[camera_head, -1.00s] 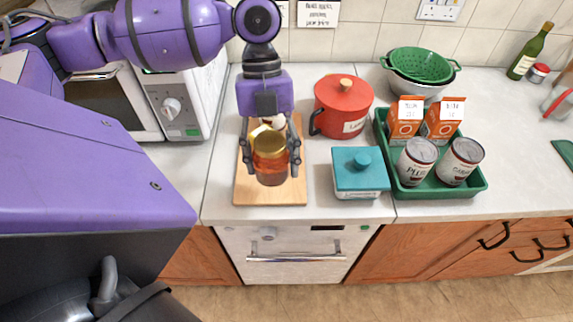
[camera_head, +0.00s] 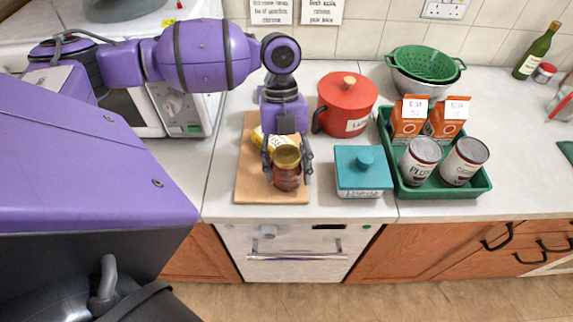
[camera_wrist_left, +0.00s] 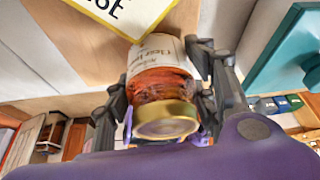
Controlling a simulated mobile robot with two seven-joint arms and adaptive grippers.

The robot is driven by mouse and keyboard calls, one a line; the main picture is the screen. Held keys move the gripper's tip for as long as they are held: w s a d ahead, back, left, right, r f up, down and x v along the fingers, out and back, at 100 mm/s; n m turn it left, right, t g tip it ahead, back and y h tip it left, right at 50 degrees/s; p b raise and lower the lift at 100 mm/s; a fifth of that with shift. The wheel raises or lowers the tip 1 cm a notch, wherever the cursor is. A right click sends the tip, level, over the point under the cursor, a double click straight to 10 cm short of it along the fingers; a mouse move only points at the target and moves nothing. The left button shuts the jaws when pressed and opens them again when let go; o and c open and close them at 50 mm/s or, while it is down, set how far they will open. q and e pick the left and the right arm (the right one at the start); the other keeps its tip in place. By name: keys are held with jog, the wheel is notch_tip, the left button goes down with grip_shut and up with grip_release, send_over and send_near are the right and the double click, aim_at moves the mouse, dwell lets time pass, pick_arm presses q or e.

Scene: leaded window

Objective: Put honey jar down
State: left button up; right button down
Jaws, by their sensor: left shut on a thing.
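The honey jar (camera_head: 287,182) is amber with a gold lid and stands upright over the front right part of the wooden board (camera_head: 257,190). My left gripper (camera_head: 287,170) is shut on it, with a finger on either side. In the left wrist view the jar (camera_wrist_left: 160,88) sits between the fingers, lid towards the camera, with a white label near its bottom. Its base is close to the board; I cannot tell whether it touches. My right gripper is not in view.
A teal box (camera_head: 362,178) and a red pot (camera_head: 346,100) stand to the right, then a green tray (camera_head: 447,193) with cartons and tins. A microwave (camera_head: 180,108) is at the left.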

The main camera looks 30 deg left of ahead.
aim_at(285, 145)
pick_arm(q)
jog(key=o, duration=1.7)
jog(key=shift+f, duration=0.15)
jog(key=shift+r, duration=0.2)
jog(key=v, duration=1)
jog(key=shift+w+a+r+b, duration=0.1)
jog(key=shift+w+r+b, duration=0.05)
jog(key=shift+b, duration=0.2)
jog(key=shift+w+a+r, duration=0.15)
jog(key=shift+r, duration=0.55)
